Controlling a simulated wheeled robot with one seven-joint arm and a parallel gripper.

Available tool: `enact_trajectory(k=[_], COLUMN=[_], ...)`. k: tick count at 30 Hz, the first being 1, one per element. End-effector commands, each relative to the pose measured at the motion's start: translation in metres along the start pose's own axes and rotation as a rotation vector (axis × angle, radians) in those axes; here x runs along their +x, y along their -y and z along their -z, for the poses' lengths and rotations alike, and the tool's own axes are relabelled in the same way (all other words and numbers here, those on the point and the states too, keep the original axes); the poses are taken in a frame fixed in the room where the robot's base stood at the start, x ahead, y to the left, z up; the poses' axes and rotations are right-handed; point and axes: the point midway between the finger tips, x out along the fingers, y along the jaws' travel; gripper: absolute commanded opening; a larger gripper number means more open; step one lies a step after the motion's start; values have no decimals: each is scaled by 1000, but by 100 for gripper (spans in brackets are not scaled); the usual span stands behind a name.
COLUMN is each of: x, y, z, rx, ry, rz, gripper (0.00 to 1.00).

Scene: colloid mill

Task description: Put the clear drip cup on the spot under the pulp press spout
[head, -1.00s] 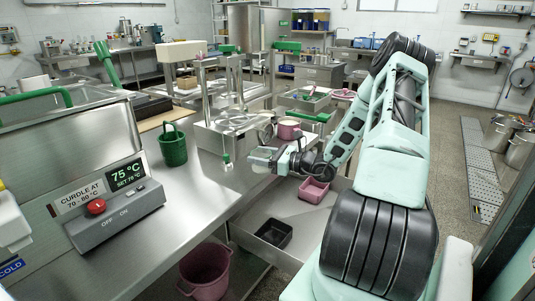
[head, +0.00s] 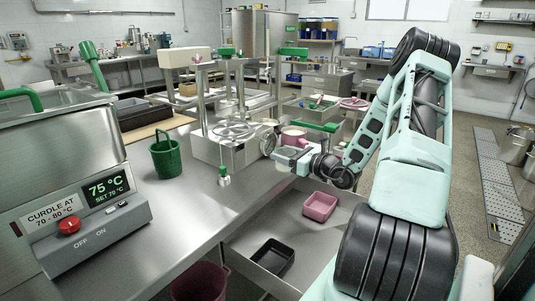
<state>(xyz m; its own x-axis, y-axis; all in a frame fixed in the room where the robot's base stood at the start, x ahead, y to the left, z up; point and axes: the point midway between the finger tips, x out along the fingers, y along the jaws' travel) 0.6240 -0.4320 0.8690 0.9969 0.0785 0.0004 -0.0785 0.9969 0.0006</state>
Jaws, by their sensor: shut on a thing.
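My gripper (head: 290,157) is shut on a small pale, see-through thing (head: 283,154), apparently the clear drip cup. It is held in the air to the right of the steel press, over or just past the bench edge. The cup's outline is small and partly hidden by the jaws. The press (head: 232,145) stands on the bench with a round steel plate on top. A small spout with a green handle (head: 223,173) hangs at its front. The cup is apart from it, to its right. I cannot make out a marked spot on the bench under the spout.
A green basket (head: 166,157) stands on the bench left of the press. A pink pot (head: 293,136) is just behind my gripper. A pink tub (head: 320,206) and a black tray (head: 272,257) sit on a lower shelf. The bench front (head: 180,215) is clear.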

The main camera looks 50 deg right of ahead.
Motion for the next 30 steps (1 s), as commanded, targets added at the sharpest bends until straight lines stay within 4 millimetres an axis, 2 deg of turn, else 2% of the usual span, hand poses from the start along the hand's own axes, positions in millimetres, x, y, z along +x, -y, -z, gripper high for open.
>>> enact_trajectory(k=[3, 11, 18, 21, 30], x=[19, 36, 76, 72, 72], y=[0, 0, -1, 0, 0], z=[0, 0, 1, 16, 17], rx=[0, 0, 1, 3, 1], ry=[0, 0, 1, -2, -1], rz=[-1, -1, -1, 1, 0], gripper=[31, 31, 31, 31, 31])
